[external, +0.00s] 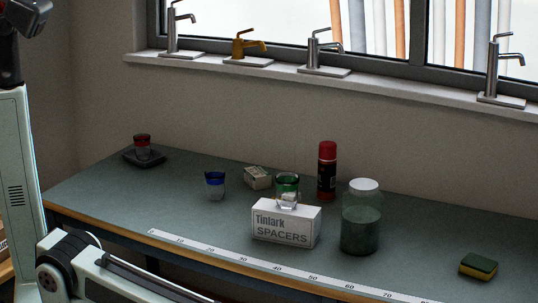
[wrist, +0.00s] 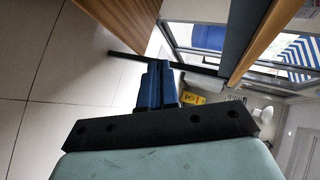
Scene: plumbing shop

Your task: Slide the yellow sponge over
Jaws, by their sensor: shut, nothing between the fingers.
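The yellow sponge (external: 478,266) has a dark green top layer. It lies flat at the right end of the workbench in the external view, near the front edge. My gripper (wrist: 156,82) shows in the wrist view with its blue fingers together and nothing between them. It is away from the sponge, pointing past a wooden edge with tiled floor in sight. The gripper's fingers cannot be made out in the external view. I cannot make out the sponge in the wrist view.
A cloudy jar (external: 361,218) stands left of the sponge. A Tinlark Spacers box (external: 285,225), a red-capped can (external: 327,171) and small cups are further left. A ruler strip (external: 280,268) runs along the front edge. The bench around the sponge is clear.

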